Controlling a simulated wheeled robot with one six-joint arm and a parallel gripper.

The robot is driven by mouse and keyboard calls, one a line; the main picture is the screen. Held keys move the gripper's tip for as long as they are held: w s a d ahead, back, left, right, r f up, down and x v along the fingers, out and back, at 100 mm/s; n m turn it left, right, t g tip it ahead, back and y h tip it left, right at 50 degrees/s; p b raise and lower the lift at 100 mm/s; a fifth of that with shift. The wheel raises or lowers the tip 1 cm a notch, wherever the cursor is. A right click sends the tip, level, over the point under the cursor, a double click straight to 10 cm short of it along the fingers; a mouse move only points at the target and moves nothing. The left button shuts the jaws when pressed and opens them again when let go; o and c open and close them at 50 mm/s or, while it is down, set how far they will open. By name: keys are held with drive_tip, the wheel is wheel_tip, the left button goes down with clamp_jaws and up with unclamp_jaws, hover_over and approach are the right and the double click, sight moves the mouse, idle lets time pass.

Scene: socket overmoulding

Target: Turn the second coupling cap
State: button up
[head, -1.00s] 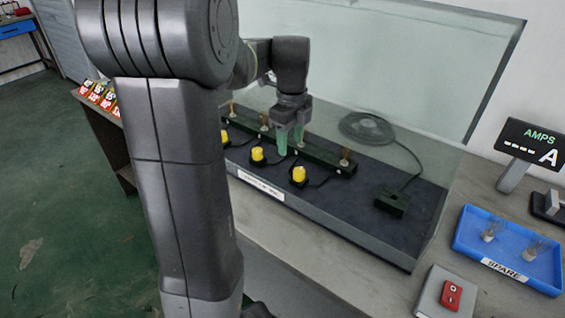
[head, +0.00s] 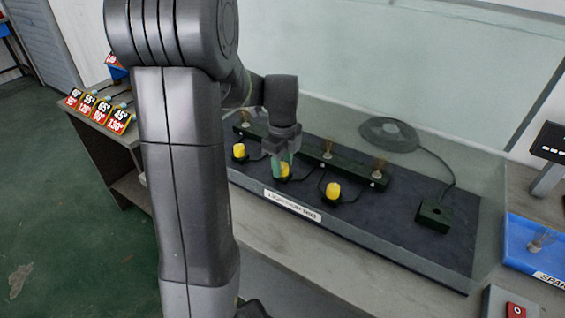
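Three yellow coupling caps stand in a row on the dark board (head: 400,235): the left cap (head: 239,151), the middle cap (head: 284,172) and the right cap (head: 333,191). Each has a black base with a dark cable. My gripper (head: 284,163) points down at the middle cap, with its green fingertips right at the cap. The fingers hide part of this cap. I cannot tell whether they are closed on it or only around it.
A dark rail (head: 345,167) with upright brass-coloured pieces runs behind the caps. A coiled cable (head: 388,133) leads to a dark block (head: 434,214) on the right. A clear panel stands around the board. A blue tray (head: 520,243) lies at far right.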

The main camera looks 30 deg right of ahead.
drive_tip(key=c, duration=0.6)
drive_tip(key=shift+n, duration=0.3)
drive_tip(key=n+p, duration=0.1)
drive_tip(key=n, duration=0.1)
drive_tip(key=shift+r+n, duration=0.1)
drive_tip(key=shift+n, duration=0.2)
drive_tip(key=n+p, duration=0.1)
drive_tip(key=n, duration=0.2)
drive_tip(key=shift+n, duration=0.3)
drive_tip(key=n+p, duration=0.1)
drive_tip(key=n, duration=0.5)
drive_tip(key=n+p, duration=0.1)
drive_tip(key=n, duration=0.6)
drive_tip(key=shift+n, duration=0.3)
drive_tip(key=n+p, duration=0.1)
drive_tip(key=n, duration=0.5)
drive_tip(key=shift+n, duration=0.4)
